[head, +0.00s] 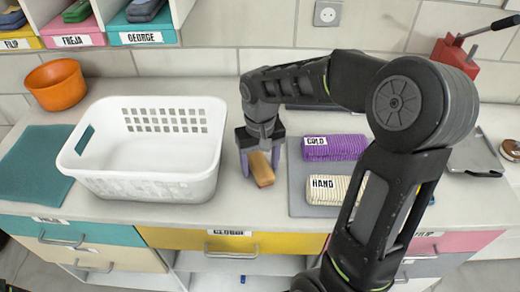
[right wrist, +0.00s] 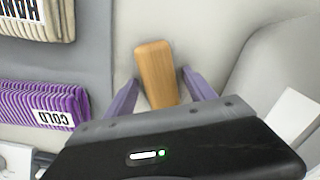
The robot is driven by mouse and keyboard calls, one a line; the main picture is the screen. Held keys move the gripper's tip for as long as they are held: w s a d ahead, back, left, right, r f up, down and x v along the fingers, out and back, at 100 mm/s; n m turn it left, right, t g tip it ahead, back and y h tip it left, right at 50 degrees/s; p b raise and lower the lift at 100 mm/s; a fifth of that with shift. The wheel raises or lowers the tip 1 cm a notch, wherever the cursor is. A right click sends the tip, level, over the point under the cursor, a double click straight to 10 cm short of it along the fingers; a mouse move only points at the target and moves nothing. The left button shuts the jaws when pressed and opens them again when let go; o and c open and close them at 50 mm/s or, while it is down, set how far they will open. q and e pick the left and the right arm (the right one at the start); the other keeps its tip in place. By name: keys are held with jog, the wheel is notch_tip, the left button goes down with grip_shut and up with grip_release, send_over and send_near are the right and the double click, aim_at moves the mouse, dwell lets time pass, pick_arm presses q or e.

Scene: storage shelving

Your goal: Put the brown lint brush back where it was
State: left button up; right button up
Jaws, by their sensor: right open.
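The brown lint brush (head: 262,169) lies on the countertop between the white basket and the grey mat. Its tan, wooden-looking body also shows in the right wrist view (right wrist: 155,70), running out between the fingers. My right gripper (head: 262,155) is open, pointing down over the brush, with its two purple fingers apart on either side of it. In the right wrist view the fingers (right wrist: 160,90) straddle the brush with a gap on each side. The far end of the brush is hidden by the gripper. My left gripper is not in view.
A white basket (head: 150,187) stands close on the left, with an orange bowl (head: 56,85) and teal cloth (head: 35,165) beyond. Purple COLD (head: 345,148) and cream HAND (head: 347,190) bundles lie on the grey mat (head: 298,195) at right. Labelled cubbies (head: 141,37) are at upper left.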

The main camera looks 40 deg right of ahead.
aim_at(260, 164)
notch_tip(260, 164, up, 12)
dwell(0.4)
dwell(0.6)
